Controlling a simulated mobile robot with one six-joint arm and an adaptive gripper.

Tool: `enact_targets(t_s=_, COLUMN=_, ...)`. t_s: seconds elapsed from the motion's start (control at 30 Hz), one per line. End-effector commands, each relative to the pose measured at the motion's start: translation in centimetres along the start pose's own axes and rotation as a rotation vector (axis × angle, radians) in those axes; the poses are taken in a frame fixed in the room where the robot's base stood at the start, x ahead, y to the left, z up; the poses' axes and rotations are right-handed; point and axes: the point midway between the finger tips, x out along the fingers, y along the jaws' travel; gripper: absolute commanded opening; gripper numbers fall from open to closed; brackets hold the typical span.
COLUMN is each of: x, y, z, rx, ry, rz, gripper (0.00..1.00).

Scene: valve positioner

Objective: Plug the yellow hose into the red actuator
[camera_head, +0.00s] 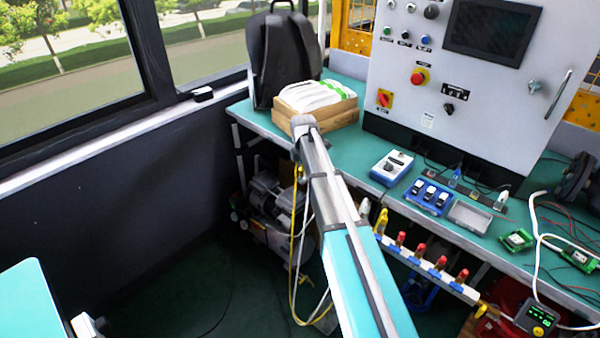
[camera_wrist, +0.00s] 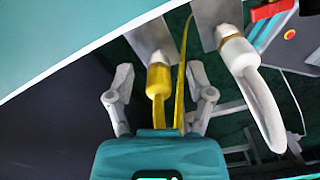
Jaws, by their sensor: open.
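In the wrist view, the yellow hose's yellow end fitting (camera_wrist: 158,80) sits below a metal bracket (camera_wrist: 150,38). My gripper (camera_wrist: 159,88) is open, with one finger on each side of the fitting. I see no clear contact, and the fitting's depth between the fingers is hard to judge. In the head view, a yellow hose (camera_head: 293,255) hangs beside my arm; my gripper is not clearly visible there. A red body (camera_head: 508,296) shows partly at the lower right, behind the bench edge. I cannot tell whether it is the red actuator.
A white hose (camera_wrist: 262,108) hangs close right of the yellow fitting. A white rail (camera_head: 428,268) with several red-capped fittings runs along the bench front.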

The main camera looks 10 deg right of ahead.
Motion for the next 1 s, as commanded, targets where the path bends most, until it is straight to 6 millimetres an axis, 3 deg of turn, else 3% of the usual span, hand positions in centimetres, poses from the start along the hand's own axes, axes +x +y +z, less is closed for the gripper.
enact_targets(t_s=0.17, x=-0.02, y=0.0, z=-0.02, rx=0.0, ry=0.0, rz=0.0, gripper=0.69)
enact_targets(t_s=0.2, x=-0.02, y=0.0, z=-0.02, rx=0.0, ry=0.0, rz=0.0, gripper=0.65)
enact_targets(t_s=0.57, x=-0.02, y=-0.02, z=-0.03, rx=0.0, ry=0.0, rz=-0.001, gripper=0.0)
enact_targets(t_s=0.67, x=-0.02, y=-0.05, z=-0.03, rx=0.0, ry=0.0, rz=-0.001, gripper=0.0)
enact_targets(t_s=0.7, x=-0.01, y=-0.05, z=-0.03, rx=0.0, ry=0.0, rz=-0.001, gripper=0.2)
enact_targets(t_s=0.8, x=-0.01, y=-0.08, z=-0.04, rx=0.0, ry=0.0, rz=-0.002, gripper=0.02)
enact_targets(t_s=1.0, x=-0.01, y=-0.13, z=-0.04, rx=0.0, ry=0.0, rz=-0.003, gripper=0.0)
